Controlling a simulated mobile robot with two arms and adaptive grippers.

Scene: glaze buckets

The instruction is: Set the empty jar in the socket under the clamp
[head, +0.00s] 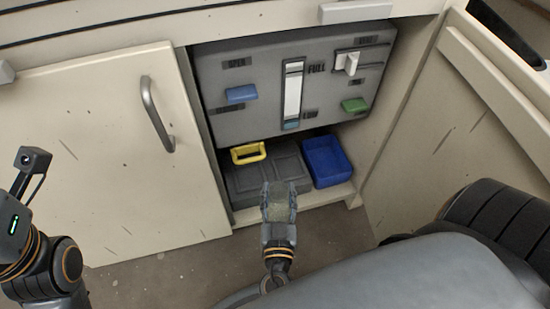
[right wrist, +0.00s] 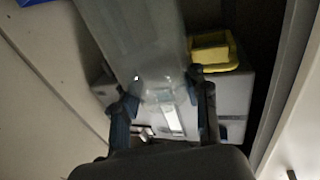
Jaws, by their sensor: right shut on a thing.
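My right gripper (head: 278,190) is in front of the open cabinet, low and near its floor. It is shut on a pale, see-through jar (head: 277,208), which shows as a greenish body between the fingers. In the right wrist view the jar (right wrist: 148,45) looks clear and empty, tilted in the picture, between both fingertips (right wrist: 160,100). I cannot make out the socket or tell whether the yellow part is the clamp. My left gripper is out of view.
A grey panel (head: 220,75) carries a blue lever (head: 241,94), a green lever (head: 354,105), a white switch (head: 347,62) and a level gauge (head: 293,92). A blue bin (head: 327,162) stands right of the base. The cabinet door (head: 105,190) is open at left.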

